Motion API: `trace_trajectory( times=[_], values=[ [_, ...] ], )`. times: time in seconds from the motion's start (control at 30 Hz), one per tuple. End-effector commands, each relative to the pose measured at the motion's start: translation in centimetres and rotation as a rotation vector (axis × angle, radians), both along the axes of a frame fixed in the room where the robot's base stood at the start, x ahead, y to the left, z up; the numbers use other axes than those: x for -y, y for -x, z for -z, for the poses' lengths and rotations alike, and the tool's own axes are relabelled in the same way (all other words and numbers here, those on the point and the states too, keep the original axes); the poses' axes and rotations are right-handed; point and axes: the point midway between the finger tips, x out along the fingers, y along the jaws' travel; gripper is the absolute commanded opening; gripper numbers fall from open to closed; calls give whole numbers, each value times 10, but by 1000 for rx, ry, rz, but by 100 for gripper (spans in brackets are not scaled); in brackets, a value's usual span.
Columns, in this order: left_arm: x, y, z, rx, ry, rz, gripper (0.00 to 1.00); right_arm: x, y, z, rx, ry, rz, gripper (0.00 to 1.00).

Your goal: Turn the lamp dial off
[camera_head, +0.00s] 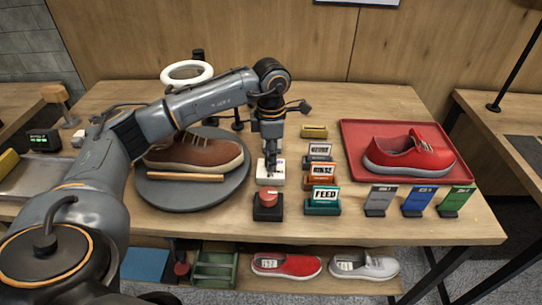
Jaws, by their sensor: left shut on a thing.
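The lamp is a white ring light (187,73) standing behind the brown shoe, partly behind my left arm. A small white box (264,180) stands near the middle of the table, right of the round dark mat. My left gripper (271,167) points straight down at the top of this box, its fingers closed on what seems to be the dial there. The fingers hide the dial, so I cannot tell its position. My right gripper is out of view.
A red button on a black base (267,203) stands just in front of the white box. A brown shoe (194,152) lies on the round mat (190,197). A red shoe (408,155) sits on a red tray (355,140).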

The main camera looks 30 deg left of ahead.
Motion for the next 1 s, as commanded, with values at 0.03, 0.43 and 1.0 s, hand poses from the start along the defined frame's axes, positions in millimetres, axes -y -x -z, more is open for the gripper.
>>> trace_trajectory(
  times=[0.03, 0.43, 1.0],
  values=[
    [0, 0, 0, 1, -1, 2, 0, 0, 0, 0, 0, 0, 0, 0],
    [0, 0, 0, 1, -1, 1, 52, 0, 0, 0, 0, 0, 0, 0],
    [0, -1, -39, 6, 1, 0, 52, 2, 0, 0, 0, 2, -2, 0]
  ],
)
